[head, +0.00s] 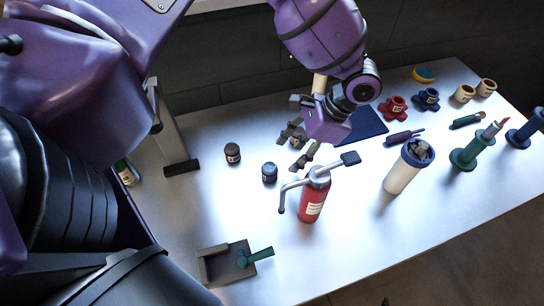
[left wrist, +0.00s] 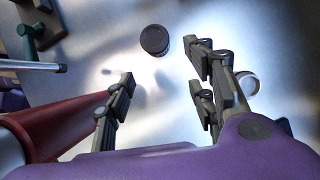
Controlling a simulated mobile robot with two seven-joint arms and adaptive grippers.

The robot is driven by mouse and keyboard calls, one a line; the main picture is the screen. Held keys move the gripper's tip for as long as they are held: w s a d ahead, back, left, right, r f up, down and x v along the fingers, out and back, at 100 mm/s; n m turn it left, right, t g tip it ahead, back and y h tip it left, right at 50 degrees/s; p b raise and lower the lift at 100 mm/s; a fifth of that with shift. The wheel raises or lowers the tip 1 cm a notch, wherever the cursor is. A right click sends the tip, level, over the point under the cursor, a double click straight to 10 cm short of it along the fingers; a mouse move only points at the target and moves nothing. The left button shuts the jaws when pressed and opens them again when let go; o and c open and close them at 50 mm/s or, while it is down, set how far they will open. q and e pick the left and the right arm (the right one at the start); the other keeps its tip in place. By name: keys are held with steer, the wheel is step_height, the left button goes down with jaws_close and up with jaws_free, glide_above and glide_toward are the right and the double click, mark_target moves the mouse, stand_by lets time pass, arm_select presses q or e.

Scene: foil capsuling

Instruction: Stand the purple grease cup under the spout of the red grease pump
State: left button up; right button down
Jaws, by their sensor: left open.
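The red grease pump (head: 311,203) stands upright on the table. Its grey spout (head: 283,196) bends out to the left and down, with bare table under it. In the left wrist view the pump's red body (left wrist: 62,118) is at the lower left. My left gripper (head: 291,150) is open above the table, just behind the pump; its fingers (left wrist: 163,68) are spread with nothing between them. A small labelled vessel (head: 297,142) is partly hidden by this gripper; a pale round rim (left wrist: 248,83) shows beyond a finger. I cannot tell whether it is the purple grease cup. My right gripper is not in view.
Two dark jars (head: 232,153) (head: 269,173) stand left of the gripper. A white canister (head: 402,170), red cup (head: 393,106), blue cup (head: 428,98) and tan cups (head: 464,93) are at right.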

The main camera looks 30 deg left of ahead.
mark_target(274, 166)
arm_select(q)
steer(key=shift+s+a+f, duration=0.15)
steer(key=shift+s+a, duration=0.55)
steer(key=shift+s, duration=0.2)
steer(key=x, duration=0.7)
steer(key=shift+a+p, duration=0.15)
steer(key=shift+p, duration=0.15)
steer(key=shift+r, duration=0.2)
jaws_close()
steer(key=shift+r, duration=0.1)
step_height(274, 166, up, 10)
steer(key=shift+f, duration=0.15)
steer(key=shift+s+a+r+n+g, duration=0.1)
steer(key=shift+a+r+n+g, duration=0.1)
steer(key=shift+n+g, duration=0.25)
steer(key=w+d+r+n+g+h, duration=0.2)
steer(key=d+r+n, duration=0.4)
steer(key=n, duration=0.4)
steer(key=shift+w+r+h, duration=0.4)
steer(key=shift+w+h, duration=0.05)
steer(key=shift+h, duration=0.75)
